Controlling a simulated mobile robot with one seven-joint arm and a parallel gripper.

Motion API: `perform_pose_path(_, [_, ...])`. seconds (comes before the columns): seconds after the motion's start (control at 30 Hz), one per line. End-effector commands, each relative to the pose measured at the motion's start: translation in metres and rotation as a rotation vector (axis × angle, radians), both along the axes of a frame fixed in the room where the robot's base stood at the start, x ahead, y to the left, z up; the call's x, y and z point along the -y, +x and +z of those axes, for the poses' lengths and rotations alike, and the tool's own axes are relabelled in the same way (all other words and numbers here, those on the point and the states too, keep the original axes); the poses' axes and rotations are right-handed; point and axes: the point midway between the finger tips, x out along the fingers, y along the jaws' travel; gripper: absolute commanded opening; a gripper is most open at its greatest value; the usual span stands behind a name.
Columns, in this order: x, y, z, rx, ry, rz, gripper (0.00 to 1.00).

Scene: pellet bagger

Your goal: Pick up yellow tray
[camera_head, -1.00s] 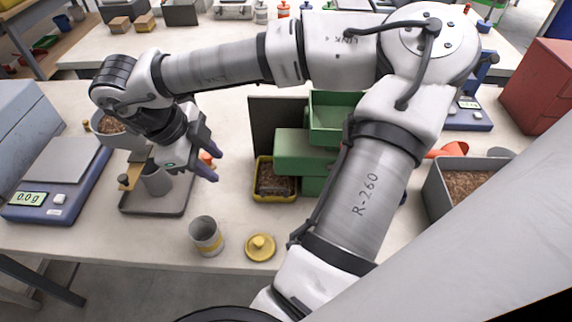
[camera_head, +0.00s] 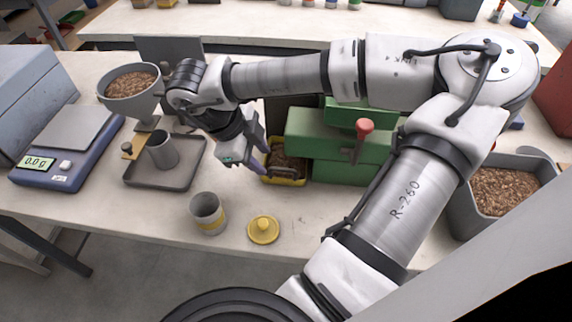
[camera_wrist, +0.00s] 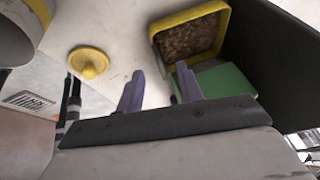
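The yellow tray (camera_head: 271,178) holds brown pellets and stands on the table against the left side of the green machine. In the wrist view its yellow rim (camera_wrist: 190,14) shows at the top, beyond my fingertips. My gripper (camera_head: 258,158) is in the air close to the tray's left side, and my arm hides part of the tray's far end. In the wrist view the two purple fingers (camera_wrist: 160,82) are apart with nothing between them.
The green machine (camera_head: 340,150) with a red-knobbed lever (camera_head: 364,128) is right of the tray. A grey cup (camera_head: 208,214) and a yellow lid (camera_head: 263,230) stand near the front edge. A funnel stand, a scale (camera_head: 65,150) and a pellet bin (camera_head: 500,215) flank them.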

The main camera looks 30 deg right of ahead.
Motion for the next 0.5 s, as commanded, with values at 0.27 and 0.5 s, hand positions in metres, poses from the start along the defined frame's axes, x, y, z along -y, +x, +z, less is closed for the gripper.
perform_pose_path(0.27, [0.015,-0.005,-0.036,0.000,0.003,-0.001,0.37])
perform_pose_path(0.5, [0.017,-0.005,-0.038,0.000,0.001,0.000,0.37])
